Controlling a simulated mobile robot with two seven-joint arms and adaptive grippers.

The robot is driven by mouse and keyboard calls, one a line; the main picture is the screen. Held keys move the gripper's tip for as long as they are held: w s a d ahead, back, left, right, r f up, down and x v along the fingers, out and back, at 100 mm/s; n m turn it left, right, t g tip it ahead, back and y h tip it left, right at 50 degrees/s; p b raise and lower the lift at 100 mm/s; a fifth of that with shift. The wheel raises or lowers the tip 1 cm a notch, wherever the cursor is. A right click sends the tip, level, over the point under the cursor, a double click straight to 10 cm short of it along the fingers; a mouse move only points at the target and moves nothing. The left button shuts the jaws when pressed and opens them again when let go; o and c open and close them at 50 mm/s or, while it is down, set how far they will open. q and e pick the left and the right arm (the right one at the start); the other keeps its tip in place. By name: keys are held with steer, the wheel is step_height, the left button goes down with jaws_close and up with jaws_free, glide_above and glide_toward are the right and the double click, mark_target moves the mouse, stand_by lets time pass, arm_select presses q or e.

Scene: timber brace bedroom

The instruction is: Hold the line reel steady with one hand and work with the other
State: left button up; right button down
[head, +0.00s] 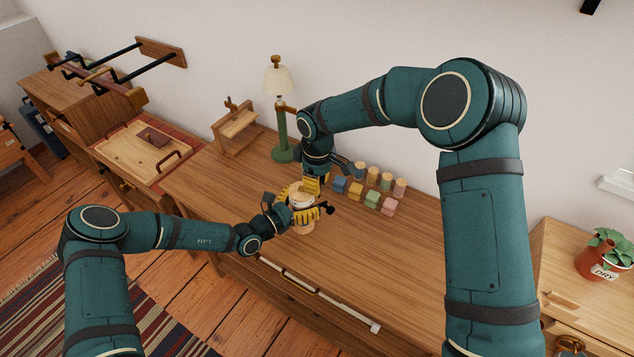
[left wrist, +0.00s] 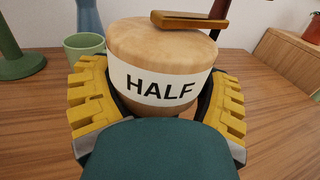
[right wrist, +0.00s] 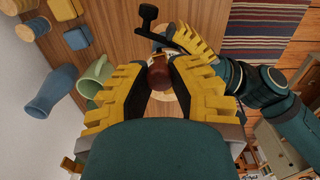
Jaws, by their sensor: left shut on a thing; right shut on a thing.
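The line reel (left wrist: 165,60) is a round wooden body with a white band reading HALF. It stands upright on the wooden table and also shows in the head view (head: 301,203). My left gripper (head: 290,212) is shut around its sides, a yellow padded finger on each side in the left wrist view. My right gripper (head: 311,188) comes down from above over the reel. In the right wrist view its fingers close on a reddish-brown knob (right wrist: 159,76) above the reel's pale wood. A black lever (right wrist: 150,20) sticks out beside the reel. My right fingers partly hide the reel's top.
A green mug (right wrist: 97,78) and a blue vase (right wrist: 50,92) stand close to the reel. Several coloured blocks (head: 372,198) and a green lamp (head: 281,130) stand toward the wall. A white strip (head: 345,312) runs along the table's front. The table (head: 385,255) is clear on the right.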

steer(key=c, duration=1)
jaws_free()
step_height(320, 180, up, 12)
arm_select(q)
steer(key=o, duration=1.1)
